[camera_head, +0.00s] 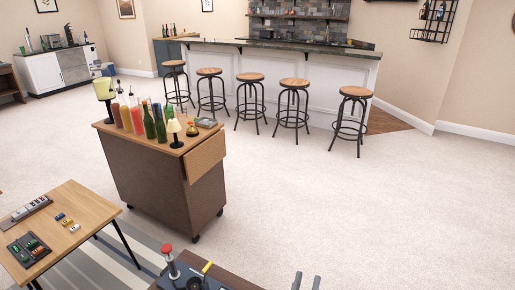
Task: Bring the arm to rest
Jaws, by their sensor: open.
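My gripper (306,278) shows only as two grey fingertips at the bottom edge, right of centre. The fingers stand apart with nothing seen between them, so it is open and empty. The rest of my arm is out of the picture. The fingertips appear just right of a dark-topped piece of furniture (240,284), which is cut off by the bottom edge. On that furniture stand a red-knobbed item (168,252) and a dark item with a yellow handle (206,268).
A brown wheeled cart (150,180) holds several bottles, glasses and a small lamp (175,131). A wooden table (90,215) with toy cars stands at the left. Several stools (352,92) line the bar (280,72). Open carpet (400,205) fills the right side.

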